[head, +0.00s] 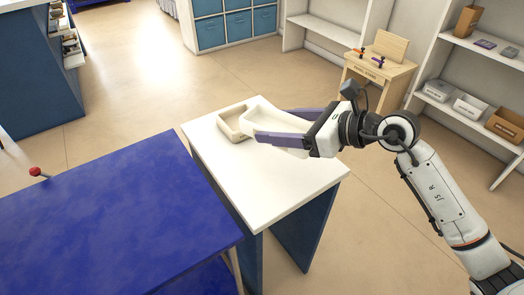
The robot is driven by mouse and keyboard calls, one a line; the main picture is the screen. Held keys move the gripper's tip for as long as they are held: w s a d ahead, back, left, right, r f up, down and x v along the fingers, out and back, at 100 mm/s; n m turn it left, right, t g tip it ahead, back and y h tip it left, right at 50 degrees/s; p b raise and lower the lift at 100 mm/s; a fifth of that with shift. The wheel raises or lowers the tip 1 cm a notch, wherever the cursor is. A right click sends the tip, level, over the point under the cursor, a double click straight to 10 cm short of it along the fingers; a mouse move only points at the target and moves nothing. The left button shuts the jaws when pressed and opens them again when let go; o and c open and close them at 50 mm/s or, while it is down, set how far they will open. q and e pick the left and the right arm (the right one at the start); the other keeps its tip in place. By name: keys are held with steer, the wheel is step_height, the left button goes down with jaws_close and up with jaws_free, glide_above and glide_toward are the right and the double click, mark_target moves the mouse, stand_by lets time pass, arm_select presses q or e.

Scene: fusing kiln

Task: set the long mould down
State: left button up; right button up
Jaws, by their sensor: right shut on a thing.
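The long mould (275,118) is a pale, shallow, tray-like piece over the far part of the white table (270,185). My right gripper (272,125) comes in from the right, with its purple fingers shut on the mould. The near finger hides part of its near side. I cannot tell whether the mould's underside touches the tabletop. A beige mould (231,136) with raised walls sits on the table just left of the long one, and the two overlap in this view. My left gripper is not in view.
The near half of the white table is bare. A blue-topped table (110,225) stands to its left, with a red knob (35,171) at its far edge. A small wooden bench (380,70) and shelves (470,55) stand behind at the right.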

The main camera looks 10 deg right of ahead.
mark_target(278, 166)
step_height(278, 166, down, 9)
steer(key=shift+w+r+b, duration=0.1)
steer(key=shift+w+b, duration=0.05)
steer(key=shift+b, duration=0.7)
steer(key=shift+f, duration=0.45)
steer(key=shift+f, duration=0.2)
steer(key=o, duration=1.3)
